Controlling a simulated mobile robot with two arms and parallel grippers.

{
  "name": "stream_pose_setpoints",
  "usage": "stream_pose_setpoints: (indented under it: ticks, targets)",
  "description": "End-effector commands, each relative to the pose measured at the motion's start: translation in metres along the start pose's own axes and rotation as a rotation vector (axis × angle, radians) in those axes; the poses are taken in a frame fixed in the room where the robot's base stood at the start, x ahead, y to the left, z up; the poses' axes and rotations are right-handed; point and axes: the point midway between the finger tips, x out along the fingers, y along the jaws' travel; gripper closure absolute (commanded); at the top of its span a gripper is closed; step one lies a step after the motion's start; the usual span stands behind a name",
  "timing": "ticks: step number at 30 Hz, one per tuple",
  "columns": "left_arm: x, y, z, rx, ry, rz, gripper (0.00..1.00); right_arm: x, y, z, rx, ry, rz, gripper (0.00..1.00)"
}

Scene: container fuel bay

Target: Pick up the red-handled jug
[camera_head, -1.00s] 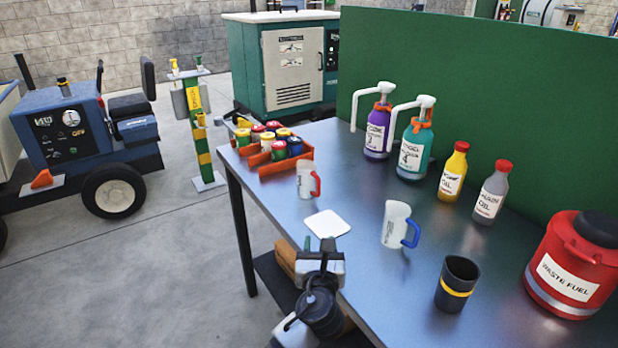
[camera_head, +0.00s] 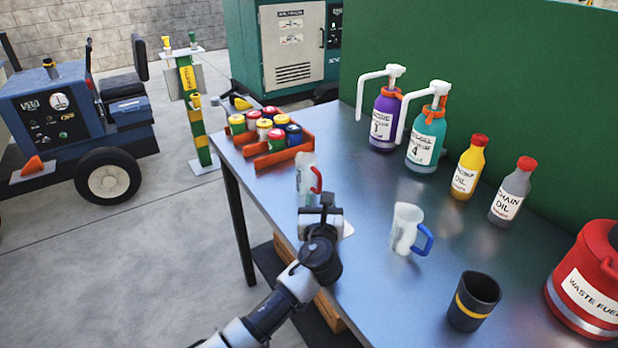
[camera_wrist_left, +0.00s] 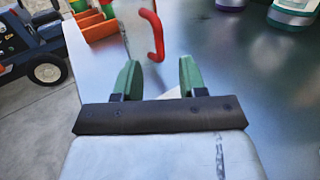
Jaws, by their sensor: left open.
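The red-handled jug (camera_head: 306,174) is a clear white jug standing upright on the table, in front of the orange crate. Its red handle (camera_head: 317,180) faces right in the head view. In the left wrist view the handle (camera_wrist_left: 156,36) shows just beyond the fingertips, and only part of the jug's body is in frame. My left gripper (camera_head: 324,202) is close in front of the jug, at its near side, and hides its lower part. In the left wrist view its green fingers (camera_wrist_left: 157,78) are apart with nothing between them. My right gripper is not in view.
A white square mat (camera_head: 347,228) lies partly under my left arm. A blue-handled jug (camera_head: 405,230) and a dark cup (camera_head: 472,303) stand to the right. The orange crate (camera_head: 282,156) of cans is behind the jug. Pump bottles (camera_head: 383,122) line the green panel.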

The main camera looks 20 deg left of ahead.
Motion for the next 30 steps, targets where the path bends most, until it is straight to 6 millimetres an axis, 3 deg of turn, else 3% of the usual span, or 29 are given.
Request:
stream_pose_setpoints:
  ticks: [13, 23, 30]
  targets:
    - [0.052, -0.001, 0.000, -0.001, 0.000, 0.000, 0.59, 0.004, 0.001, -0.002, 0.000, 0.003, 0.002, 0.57]
    - [0.058, 0.000, 0.000, -0.002, 0.001, 0.000, 0.59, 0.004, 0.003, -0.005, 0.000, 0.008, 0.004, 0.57]
    - [0.058, 0.000, 0.000, -0.001, 0.001, 0.000, 0.95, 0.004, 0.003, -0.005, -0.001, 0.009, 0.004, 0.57]
